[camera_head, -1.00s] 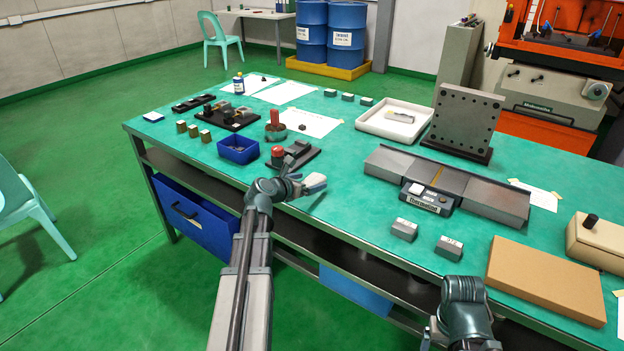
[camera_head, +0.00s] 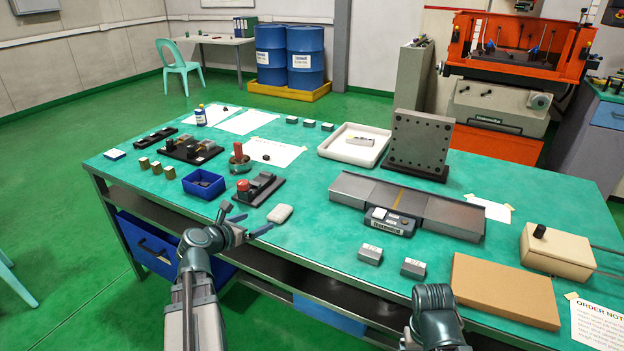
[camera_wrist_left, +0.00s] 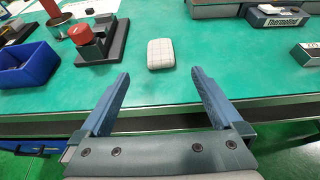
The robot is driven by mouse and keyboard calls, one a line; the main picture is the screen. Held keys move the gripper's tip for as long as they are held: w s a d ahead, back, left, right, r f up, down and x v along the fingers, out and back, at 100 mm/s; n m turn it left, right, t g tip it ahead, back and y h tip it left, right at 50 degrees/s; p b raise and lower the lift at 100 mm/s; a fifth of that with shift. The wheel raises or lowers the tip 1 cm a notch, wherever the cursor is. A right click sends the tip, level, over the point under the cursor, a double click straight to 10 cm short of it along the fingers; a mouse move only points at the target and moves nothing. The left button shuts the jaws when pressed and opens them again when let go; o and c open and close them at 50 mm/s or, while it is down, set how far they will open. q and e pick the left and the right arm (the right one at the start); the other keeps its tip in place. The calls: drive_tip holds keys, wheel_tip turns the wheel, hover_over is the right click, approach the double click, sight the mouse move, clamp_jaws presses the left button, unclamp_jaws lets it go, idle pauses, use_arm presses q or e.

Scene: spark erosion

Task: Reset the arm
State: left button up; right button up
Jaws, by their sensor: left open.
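My left gripper (camera_head: 245,218) is open and empty at the front edge of the green table (camera_head: 310,235). In the left wrist view its two blue fingers (camera_wrist_left: 160,73) are spread wide with nothing between them. A small white rounded block (camera_head: 280,213) lies on the table just beyond the fingertips, apart from them. It also shows in the left wrist view (camera_wrist_left: 161,53), with faint grid lines on its top. Part of my right arm (camera_head: 435,312) shows at the bottom right; its gripper jaws are out of view.
A red-topped black fixture (camera_head: 262,189) and a blue bin (camera_head: 204,184) stand left of the white block. A long grey plate with a display unit (camera_head: 390,221), two small grey blocks and a brown board (camera_head: 505,290) lie to the right. Bare table surrounds the block.

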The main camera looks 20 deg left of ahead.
sight(278, 212)
use_arm(q)
drive_tip(key=b+x, duration=0.5)
drive_tip(key=x, duration=0.8)
drive_tip(key=shift+w+f, duration=0.15)
drive_tip(key=shift+w, duration=0.25)
drive_tip(key=shift+s, duration=0.15)
